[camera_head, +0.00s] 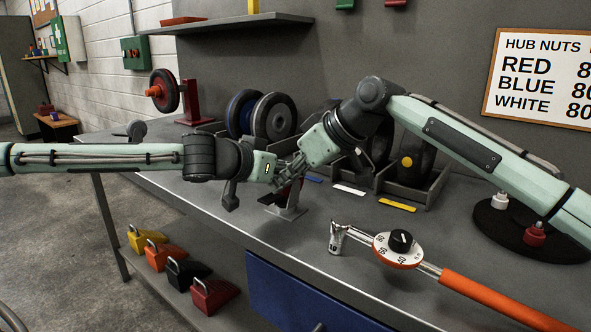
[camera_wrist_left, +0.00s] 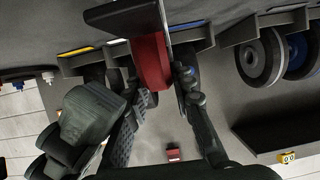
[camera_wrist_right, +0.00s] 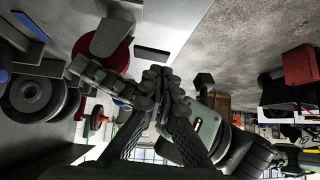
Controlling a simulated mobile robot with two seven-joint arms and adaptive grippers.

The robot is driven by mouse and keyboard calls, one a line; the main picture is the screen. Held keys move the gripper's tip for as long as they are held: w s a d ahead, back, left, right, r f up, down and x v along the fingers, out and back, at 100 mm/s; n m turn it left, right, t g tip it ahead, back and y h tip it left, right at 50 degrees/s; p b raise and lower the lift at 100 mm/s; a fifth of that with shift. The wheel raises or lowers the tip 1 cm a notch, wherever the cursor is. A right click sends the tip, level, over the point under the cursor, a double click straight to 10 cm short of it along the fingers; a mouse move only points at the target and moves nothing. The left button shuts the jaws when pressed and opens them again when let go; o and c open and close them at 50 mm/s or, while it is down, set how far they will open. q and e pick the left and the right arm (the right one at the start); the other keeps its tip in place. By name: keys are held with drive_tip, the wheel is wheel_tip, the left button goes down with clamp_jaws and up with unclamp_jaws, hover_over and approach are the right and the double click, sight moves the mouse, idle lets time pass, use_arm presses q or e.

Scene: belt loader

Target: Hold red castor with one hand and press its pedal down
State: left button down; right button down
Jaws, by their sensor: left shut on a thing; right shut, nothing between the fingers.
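The red castor (camera_head: 270,198) stands at the front of the bench, mostly hidden behind my grippers, with a grey metal plate at its foot. In the left wrist view its red body (camera_wrist_left: 152,62) lies between the fingers. My left gripper (camera_head: 280,181) is shut on it, coming from the left; its fingers also show in the left wrist view (camera_wrist_left: 158,85). My right gripper (camera_head: 292,170) is shut and empty, just above and beside the castor. In the right wrist view its fingertips (camera_wrist_right: 157,75) meet in front of a red part (camera_wrist_right: 103,40).
A torque wrench (camera_head: 400,248) with an orange handle lies at the front right of the bench. Wheels (camera_head: 273,117) stand in grey bins behind the grippers. A red stand (camera_head: 192,102) holds a wheel at the back left. Coloured wedge chocks (camera_head: 212,294) sit below.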

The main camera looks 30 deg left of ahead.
sight(266, 201)
drive_tip(key=shift+x, duration=1.35)
drive_tip(key=shift+f, duration=0.1)
drive_tip(key=shift+s+f, duration=0.5)
drive_tip(key=shift+f+n+t, duration=0.3)
drive_tip(key=shift+n+t, duration=0.2)
drive_tip(key=shift+t, duration=0.7)
drive_tip(key=shift+r, duration=0.15)
drive_tip(key=shift+r, duration=0.7)
drive_tip(key=shift+s+a+r, duration=0.1)
